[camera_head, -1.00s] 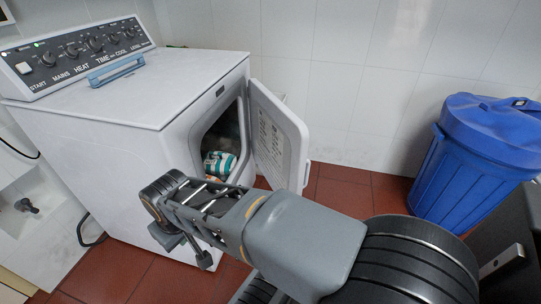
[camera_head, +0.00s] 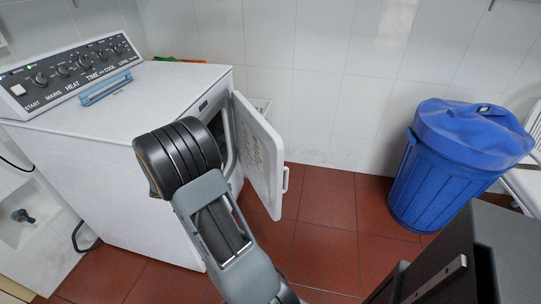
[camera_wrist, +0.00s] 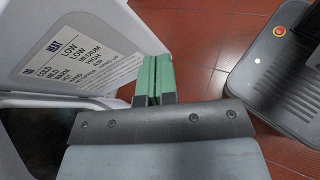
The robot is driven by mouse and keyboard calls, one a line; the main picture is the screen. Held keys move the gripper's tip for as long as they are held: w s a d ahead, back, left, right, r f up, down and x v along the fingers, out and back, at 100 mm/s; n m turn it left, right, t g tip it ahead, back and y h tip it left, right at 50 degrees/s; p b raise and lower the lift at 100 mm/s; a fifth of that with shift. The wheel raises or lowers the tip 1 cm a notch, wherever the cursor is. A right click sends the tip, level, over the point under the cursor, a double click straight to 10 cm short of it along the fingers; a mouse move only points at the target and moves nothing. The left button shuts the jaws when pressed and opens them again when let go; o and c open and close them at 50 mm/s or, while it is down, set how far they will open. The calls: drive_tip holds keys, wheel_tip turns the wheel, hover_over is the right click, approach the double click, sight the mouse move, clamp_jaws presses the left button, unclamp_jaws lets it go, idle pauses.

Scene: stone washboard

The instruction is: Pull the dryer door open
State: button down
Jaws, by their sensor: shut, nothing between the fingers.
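The white dryer (camera_head: 110,150) stands at the left in the head view. Its door (camera_head: 262,150) is ajar, swung out from the right part of the dryer's front, with a handle (camera_head: 286,178) on its free edge. The dark opening (camera_head: 217,130) is mostly hidden behind my arm. In the wrist view, the door's inner face with a printed label (camera_wrist: 85,55) fills the upper left. My gripper (camera_wrist: 153,80) has green fingers pressed together, empty, close to the door's edge. I cannot tell whether they touch it. The head view hides the fingers.
A blue lidded bin (camera_head: 450,155) stands at the right by the tiled wall. Red floor tiles (camera_head: 325,225) are clear between the door and the bin. A white chair-like frame (camera_head: 528,175) shows at the far right edge.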

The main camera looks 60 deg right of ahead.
sight(277, 160)
drive_tip(key=s+d+n+h, duration=0.1)
drive_tip(key=d, duration=0.5)
drive_tip(key=s+d+f+n+g+h+p, duration=0.1)
drive_tip(key=s+d+n+h, duration=0.1)
drive_tip(key=d, duration=0.5)
drive_tip(key=s+d+n+g+h+p, duration=0.1)
drive_tip(key=s+d+h, duration=0.1)
drive_tip(key=d, duration=0.4)
drive_tip(key=shift+s+d+f, duration=0.25)
drive_tip(key=shift+f, duration=0.1)
